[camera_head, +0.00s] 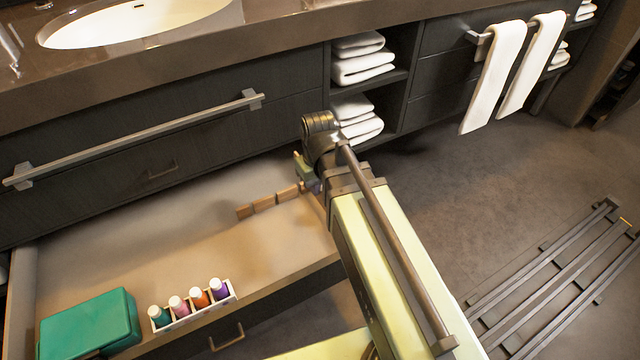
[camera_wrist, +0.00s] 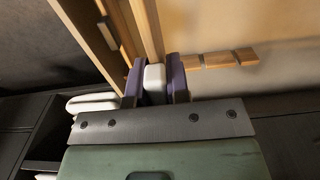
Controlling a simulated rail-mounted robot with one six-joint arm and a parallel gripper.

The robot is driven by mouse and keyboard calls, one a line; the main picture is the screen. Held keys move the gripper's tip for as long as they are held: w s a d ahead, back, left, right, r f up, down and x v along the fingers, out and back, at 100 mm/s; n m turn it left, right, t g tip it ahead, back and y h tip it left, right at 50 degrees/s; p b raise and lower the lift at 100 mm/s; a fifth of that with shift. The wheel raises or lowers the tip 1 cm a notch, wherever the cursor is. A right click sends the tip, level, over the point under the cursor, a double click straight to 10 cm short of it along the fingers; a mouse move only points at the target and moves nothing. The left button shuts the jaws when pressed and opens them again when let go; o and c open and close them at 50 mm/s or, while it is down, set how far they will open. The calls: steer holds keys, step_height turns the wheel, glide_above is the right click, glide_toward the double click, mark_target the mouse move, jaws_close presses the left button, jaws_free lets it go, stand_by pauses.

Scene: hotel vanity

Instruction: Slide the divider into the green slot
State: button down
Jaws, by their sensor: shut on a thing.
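My gripper (camera_wrist: 155,84) is shut in the wrist view, its two dark purple fingers pressed on the white end piece of the divider. The divider (camera_wrist: 148,30) shows as a narrow wooden strip running away from the fingers, beside the drawer's side wall. In the head view my gripper (camera_head: 304,172) is over the right end of the open drawer (camera_head: 170,232), and the arm hides most of the divider. A row of small wooden blocks (camera_head: 264,203) with gaps stands on the drawer floor left of the gripper; it also shows in the wrist view (camera_wrist: 218,60). I cannot make out any green slot marking.
A teal box (camera_head: 88,322) and a white rack of several colored bottles (camera_head: 192,305) stand at the drawer's front left. The drawer's middle is clear. Shelves with folded towels (camera_head: 362,62) are behind my arm. A slatted metal rack (camera_head: 560,275) lies at the right.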

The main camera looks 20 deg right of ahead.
mark_target(319, 201)
steer(key=shift+f+b, duration=2.85)
steer(key=shift+f, duration=0.25)
steer(key=shift+f+b, duration=2.6)
steer(key=c, duration=1)
jaws_free()
step_height(319, 201, up, 11)
steer(key=p, duration=1.1)
steer(key=shift+r, duration=0.1)
